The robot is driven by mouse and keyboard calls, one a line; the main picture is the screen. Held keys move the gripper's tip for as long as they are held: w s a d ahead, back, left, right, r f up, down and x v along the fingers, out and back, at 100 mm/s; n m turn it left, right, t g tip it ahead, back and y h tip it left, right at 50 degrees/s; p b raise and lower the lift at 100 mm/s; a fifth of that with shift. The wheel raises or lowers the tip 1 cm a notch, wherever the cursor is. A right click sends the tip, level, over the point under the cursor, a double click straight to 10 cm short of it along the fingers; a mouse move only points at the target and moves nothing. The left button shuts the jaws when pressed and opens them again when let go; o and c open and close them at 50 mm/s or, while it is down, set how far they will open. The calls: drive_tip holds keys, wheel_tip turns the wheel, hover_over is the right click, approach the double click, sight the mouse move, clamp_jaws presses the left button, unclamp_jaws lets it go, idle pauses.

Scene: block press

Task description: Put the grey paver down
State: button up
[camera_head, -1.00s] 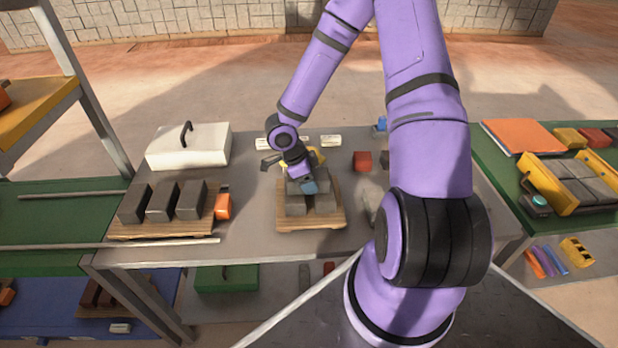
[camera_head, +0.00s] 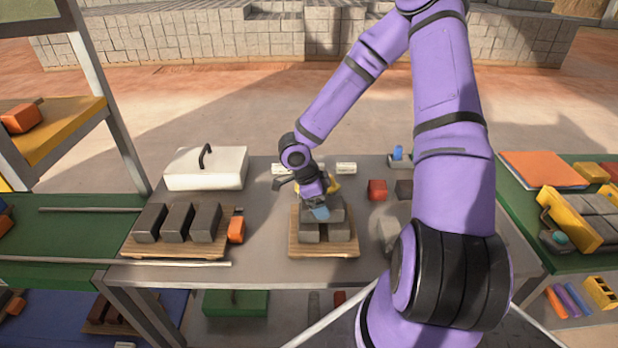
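The grey paver (camera_head: 335,210) is on top of a small stack of grey pavers (camera_head: 338,232) on a wooden pallet (camera_head: 324,251) in the middle of the table. It looks level and in contact with the pavers below, though any thin gap is too small to see. My gripper (camera_head: 321,210) is down at the paver, one blue fingertip against its near face. The far finger is hidden behind the paver and wrist. It appears shut on the paver.
Left of the stack, a wooden board (camera_head: 177,252) holds several dark blocks (camera_head: 178,222) beside an orange item (camera_head: 236,229). A white case (camera_head: 206,169) lies behind them. A red block (camera_head: 377,189) stands to the right, and my arm covers part of that side.

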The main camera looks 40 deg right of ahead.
drive_tip(key=v, duration=0.9)
drive_tip(key=shift+w+a+r, duration=0.1)
drive_tip(key=shift+w+r, duration=0.05)
drive_tip(key=s+a+r+n+t+y, duration=0.1)
drive_tip(key=s+a+r+n+t, duration=0.1)
drive_tip(key=s+r+n, duration=0.5)
drive_tip(key=s+a+r+n+t+y, duration=0.1)
drive_tip(key=s+a+r+n+t, duration=0.1)
drive_tip(key=s+r+n, duration=0.5)
drive_tip(key=s+a+r+n+t+y, duration=0.1)
drive_tip(key=s+a+r+n+t, duration=0.2)
drive_tip(key=s+r+n, duration=0.4)
drive_tip(key=shift+r+n+t+y, duration=0.35)
drive_tip(key=shift+r+n, duration=1.55)
drive_tip(key=shift+r, duration=3)
